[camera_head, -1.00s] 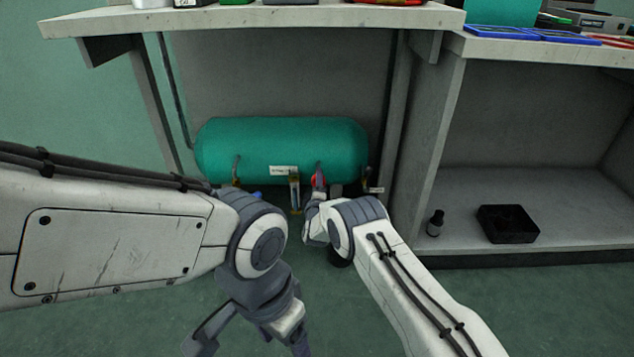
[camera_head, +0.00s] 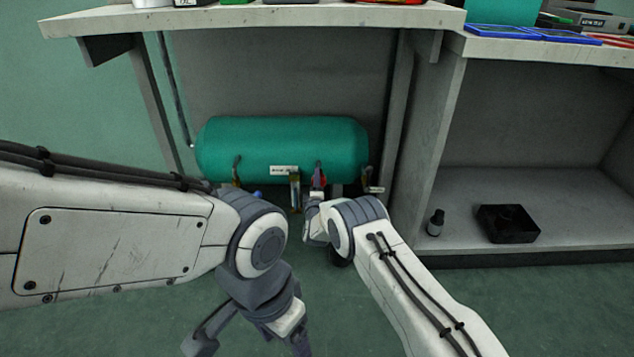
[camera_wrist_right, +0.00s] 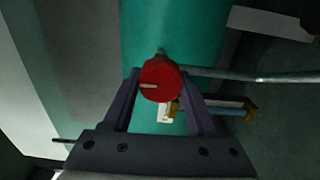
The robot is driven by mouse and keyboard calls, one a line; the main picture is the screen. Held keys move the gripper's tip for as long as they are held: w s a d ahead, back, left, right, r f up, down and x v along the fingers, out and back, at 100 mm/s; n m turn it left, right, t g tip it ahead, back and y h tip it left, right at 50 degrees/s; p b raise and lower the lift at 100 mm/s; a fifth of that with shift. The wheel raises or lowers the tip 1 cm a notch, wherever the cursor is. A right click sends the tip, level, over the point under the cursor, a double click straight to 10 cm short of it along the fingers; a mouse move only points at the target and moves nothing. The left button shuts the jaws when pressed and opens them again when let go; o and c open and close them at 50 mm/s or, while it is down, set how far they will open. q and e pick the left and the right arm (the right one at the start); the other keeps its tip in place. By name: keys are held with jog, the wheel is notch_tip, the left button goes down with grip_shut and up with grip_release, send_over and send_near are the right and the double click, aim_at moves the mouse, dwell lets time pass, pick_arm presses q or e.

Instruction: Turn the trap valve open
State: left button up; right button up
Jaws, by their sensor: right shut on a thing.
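A teal tank (camera_head: 280,140) lies under the bench, with several small fittings along its lower front. The red round valve knob (camera_wrist_right: 160,80) has a pale mark pointing left in the right wrist view; in the head view the red knob (camera_head: 318,182) is small and partly covered. My right gripper (camera_wrist_right: 160,84) is shut on the knob, one finger on each side. In the head view my right gripper (camera_head: 317,195) is at the tank's lower front. My left gripper (camera_head: 252,340) hangs at the bottom, fingers apart and empty, away from the tank.
A brass fitting with a blue body (camera_wrist_right: 225,105) is close beside the right gripper's finger. A grey pipe (camera_wrist_right: 250,75) runs right from near the knob. A bench leg (camera_head: 395,120) stands right of the tank. A black bottle (camera_head: 436,223) and black box (camera_head: 508,223) sit on the right shelf.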

jog(key=o, duration=1.4)
jog(key=shift+c, duration=0.2)
jog(key=shift+s+r+p, duration=0.1)
jog(key=shift+s+p, duration=0.2)
jog(key=shift+p, duration=0.05)
jog(key=s+p, duration=0.5)
jog(key=s, duration=0.5)
jog(key=shift+p, duration=0.35)
jog(key=shift+w, duration=0.1)
